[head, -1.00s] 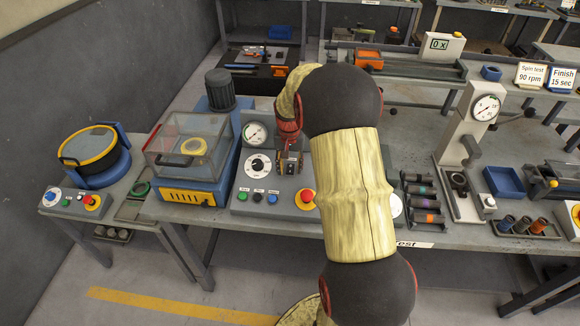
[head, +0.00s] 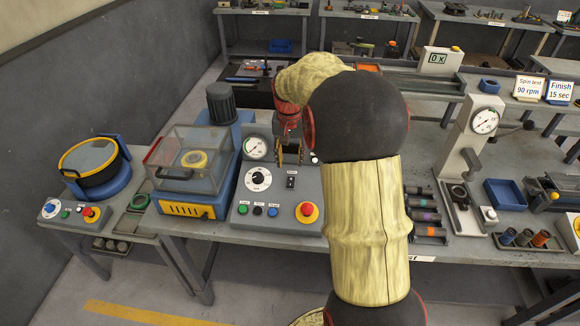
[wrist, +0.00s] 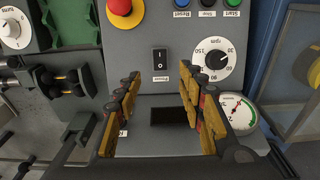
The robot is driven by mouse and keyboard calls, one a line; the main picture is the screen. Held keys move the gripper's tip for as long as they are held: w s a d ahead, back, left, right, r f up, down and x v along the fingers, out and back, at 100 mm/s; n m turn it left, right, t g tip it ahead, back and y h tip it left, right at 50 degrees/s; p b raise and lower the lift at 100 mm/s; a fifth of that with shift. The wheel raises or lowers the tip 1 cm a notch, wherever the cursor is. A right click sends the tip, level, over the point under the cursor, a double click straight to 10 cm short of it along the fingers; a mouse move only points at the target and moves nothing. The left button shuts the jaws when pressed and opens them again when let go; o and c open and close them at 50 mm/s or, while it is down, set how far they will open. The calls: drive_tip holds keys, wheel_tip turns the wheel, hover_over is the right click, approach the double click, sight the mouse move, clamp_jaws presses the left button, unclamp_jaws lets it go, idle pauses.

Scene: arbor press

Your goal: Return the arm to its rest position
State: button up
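My arm, in yellow and black, reaches over the bench in the head view. My gripper (head: 290,152) hangs above the back part of the grey control panel (head: 262,190). In the wrist view my gripper (wrist: 160,82) has its two yellow-brown fingers well apart, with nothing between them. The panel also fills the middle of the wrist view (wrist: 140,45), with a black rocker switch (wrist: 160,58), a dial (wrist: 213,62) and a red button (wrist: 125,8). The gripper appears clear of the switch and dial.
A machine with a clear cover (head: 188,165) stands left of the panel. The arbor press (head: 462,135) stands to the right, beside a rack of dark cylinders (head: 425,215) and a blue tray (head: 503,193). My arm hides part of the bench between.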

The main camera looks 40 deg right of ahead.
drive_tip(key=shift+r, duration=0.35)
idle(0.4)
drive_tip(key=s+a+r+n+t, duration=0.1)
drive_tip(key=s+a+r+n, duration=0.2)
drive_tip(key=s+a, duration=0.4)
drive_tip(key=s+a+r+n+t, duration=0.2)
drive_tip(key=s+a, duration=0.5)
drive_tip(key=a, duration=0.6)
drive_tip(key=s+a+r+n+t+y, duration=0.1)
drive_tip(key=s+a+r+n, duration=0.3)
drive_tip(key=a, duration=0.6)
drive_tip(key=s+r, duration=0.1)
drive_tip(key=s, duration=0.1)
drive_tip(key=shift+s+a+n+t, duration=0.3)
drive_tip(key=shift+s+n+t, duration=0.1)
drive_tip(key=shift+r, duration=0.1)
